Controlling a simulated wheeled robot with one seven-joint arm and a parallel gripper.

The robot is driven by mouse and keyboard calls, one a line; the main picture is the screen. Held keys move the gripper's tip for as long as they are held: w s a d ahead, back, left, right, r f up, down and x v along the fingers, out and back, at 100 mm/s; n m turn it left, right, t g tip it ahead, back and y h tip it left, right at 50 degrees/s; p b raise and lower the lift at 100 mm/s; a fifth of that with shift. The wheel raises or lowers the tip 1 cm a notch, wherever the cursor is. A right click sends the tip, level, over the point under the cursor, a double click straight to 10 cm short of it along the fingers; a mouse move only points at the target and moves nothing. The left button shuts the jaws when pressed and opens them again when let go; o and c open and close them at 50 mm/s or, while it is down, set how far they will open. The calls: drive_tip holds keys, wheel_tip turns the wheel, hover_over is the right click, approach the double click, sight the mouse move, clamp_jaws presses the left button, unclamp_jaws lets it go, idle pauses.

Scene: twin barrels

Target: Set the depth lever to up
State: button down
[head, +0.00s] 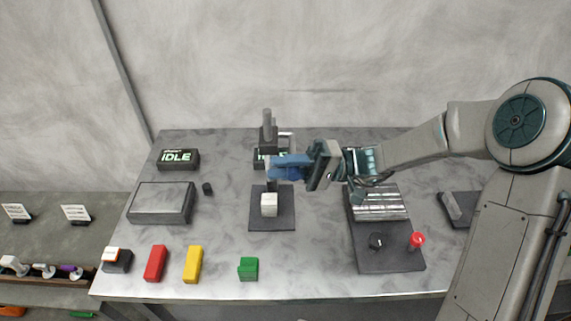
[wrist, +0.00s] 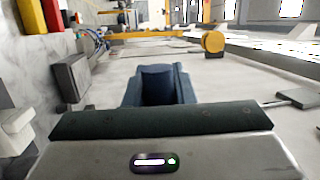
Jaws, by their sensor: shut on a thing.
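The press-like stand has a grey upright post (head: 267,128) at the middle back of the table and a dark base plate (head: 285,221) in front. My gripper (head: 276,168) is at the stand, just below its head and above the base. Its blue fingers (wrist: 160,85) are closed together in the wrist view. They are shut on a part of the stand that I take to be the depth lever; the fingers hide it, and its setting cannot be read. A white block (head: 269,205) is on the base below my gripper.
An IDLE display (head: 178,159) and a grey box (head: 161,202) are at the left. Red (head: 155,263), yellow (head: 193,264) and green (head: 248,269) blocks lie along the front. A panel with a red-topped knob (head: 417,240) is at the right.

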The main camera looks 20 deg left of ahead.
drive_tip(key=shift+w+r+m, duration=0.1)
drive_tip(key=shift+r+m, duration=0.3)
drive_tip(key=c, duration=1.2)
unclamp_jaws()
drive_tip(key=shift+w+d+f, duration=0.25)
drive_tip(key=shift+w+d, duration=0.05)
drive_tip(key=shift+d, duration=0.05)
drive_tip(key=b+v, duration=0.2)
drive_tip(key=v, duration=1)
drive_tip(key=shift+d, duration=0.4)
drive_tip(key=shift+w+f, duration=0.1)
drive_tip(key=shift+w, duration=0.05)
